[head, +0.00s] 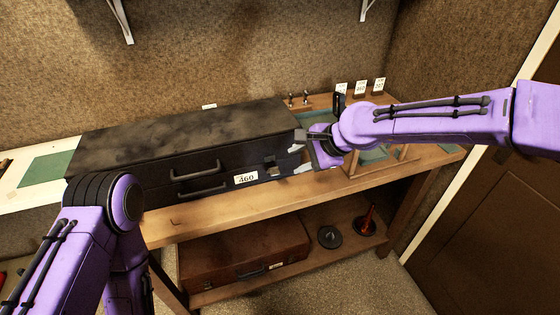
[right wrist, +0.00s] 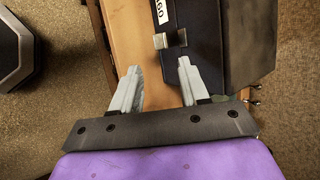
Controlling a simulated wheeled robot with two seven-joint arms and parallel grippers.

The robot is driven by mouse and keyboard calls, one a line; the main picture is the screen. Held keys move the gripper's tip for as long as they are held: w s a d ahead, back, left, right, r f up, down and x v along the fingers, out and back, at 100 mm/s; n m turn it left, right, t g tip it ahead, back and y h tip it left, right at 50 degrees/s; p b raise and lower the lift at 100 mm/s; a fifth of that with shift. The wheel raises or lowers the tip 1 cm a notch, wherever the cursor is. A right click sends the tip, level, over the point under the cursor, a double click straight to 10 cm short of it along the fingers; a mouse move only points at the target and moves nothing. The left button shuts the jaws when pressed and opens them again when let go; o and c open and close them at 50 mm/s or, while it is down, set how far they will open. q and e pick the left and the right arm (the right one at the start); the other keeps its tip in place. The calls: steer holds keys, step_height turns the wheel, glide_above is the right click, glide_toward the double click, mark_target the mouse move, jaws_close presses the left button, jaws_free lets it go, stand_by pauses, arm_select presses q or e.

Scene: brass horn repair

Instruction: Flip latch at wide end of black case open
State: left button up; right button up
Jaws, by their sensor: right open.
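The black case (head: 190,136) lies closed on the wooden bench, its front with two dark handles facing me. A small metal latch (head: 275,164) sits on its front near the right end, right of the white 460 label. In the right wrist view the latch (right wrist: 170,38) is a small two-part metal piece at the case edge; I cannot tell whether it is flipped. My right gripper (head: 299,160) is open and empty just right of the latch; in the right wrist view its fingertips (right wrist: 157,68) are apart and short of it. My left gripper is out of view.
The wooden bench (head: 225,215) has a narrow free strip before the case. Small cards (head: 361,87) and pegs stand at the back right. A brown case (head: 245,254), a dark disc (head: 330,237) and a red-and-black item (head: 367,221) are on the lower shelf.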

mark_target(275, 172)
steer(key=p+x, duration=0.1)
steer(key=x, duration=0.8)
steer(key=shift+f+p, duration=0.25)
steer(key=shift+p, duration=0.05)
jaws_close()
